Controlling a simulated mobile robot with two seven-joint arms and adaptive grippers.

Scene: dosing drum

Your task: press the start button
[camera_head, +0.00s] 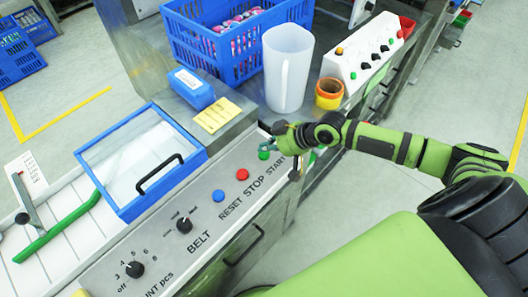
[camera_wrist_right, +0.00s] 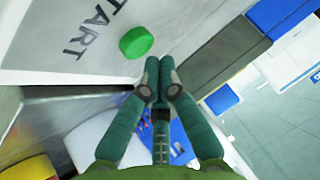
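The green start button (camera_head: 264,155) sits on the grey control panel (camera_head: 190,245), next to the START lettering. It also shows in the right wrist view (camera_wrist_right: 136,42), round and unobstructed. My right gripper (camera_head: 283,133) is just beyond the button at the panel's upper end. A small gap shows between the fingertips and the button; the height above the panel is hard to tell. My left gripper is in neither view.
A red button (camera_head: 242,174) and a blue button (camera_head: 218,195) lie along the panel, with black knobs further down. A white jug (camera_head: 287,68), orange-yellow rings (camera_head: 329,93) and a blue crate (camera_head: 217,50) stand behind. A blue-framed lid (camera_head: 140,160) is at the left.

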